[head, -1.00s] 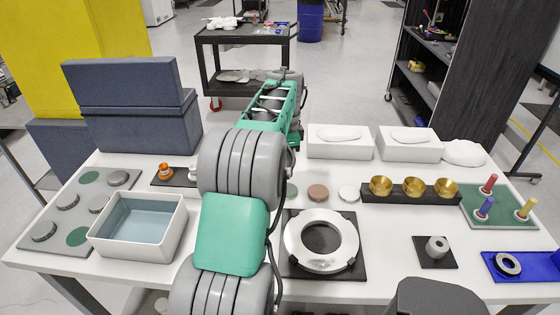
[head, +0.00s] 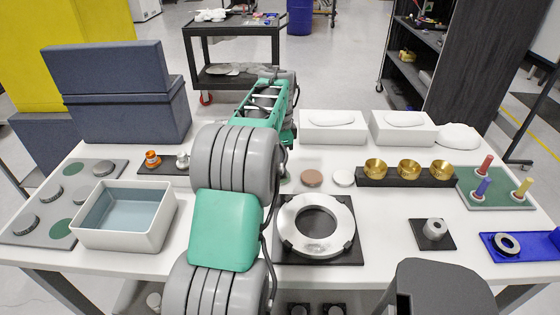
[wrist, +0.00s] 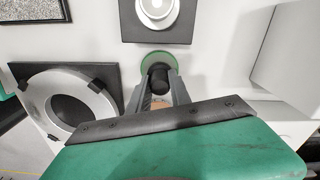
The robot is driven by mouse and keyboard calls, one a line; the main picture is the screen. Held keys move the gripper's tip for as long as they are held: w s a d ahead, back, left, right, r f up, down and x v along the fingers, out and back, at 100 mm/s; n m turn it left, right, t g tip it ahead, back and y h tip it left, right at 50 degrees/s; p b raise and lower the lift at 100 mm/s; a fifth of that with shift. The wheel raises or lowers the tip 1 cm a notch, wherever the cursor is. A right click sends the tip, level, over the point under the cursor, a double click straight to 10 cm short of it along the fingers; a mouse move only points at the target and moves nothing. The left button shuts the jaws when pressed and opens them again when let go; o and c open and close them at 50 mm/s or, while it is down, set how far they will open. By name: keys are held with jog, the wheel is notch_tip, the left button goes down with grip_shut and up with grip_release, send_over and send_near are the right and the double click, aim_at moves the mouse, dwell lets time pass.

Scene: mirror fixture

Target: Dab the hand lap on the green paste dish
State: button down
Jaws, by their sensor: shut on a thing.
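My gripper (wrist: 160,88) points down in the wrist view, its two fingers shut on the hand lap (wrist: 160,76), of which a dark rounded top shows. In the head view my arm hides the gripper and the lap, and only a sliver of the green dish (head: 286,179) shows beside the arm.
A brown dish (head: 312,178) and a white dish (head: 343,177) stand in line with the green one. A metal ring on a black plate (head: 316,225) lies in front. A dark plate (head: 157,169) with small parts is to the left. White boxes (head: 332,128) stand behind.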

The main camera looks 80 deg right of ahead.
jog(key=shift+f, duration=0.65)
dwell(1.6)
notch_tip(320, 180, up, 7)
jog(key=p, duration=0.6)
jog(key=shift+r, duration=0.2)
jog(key=shift+f, duration=0.1)
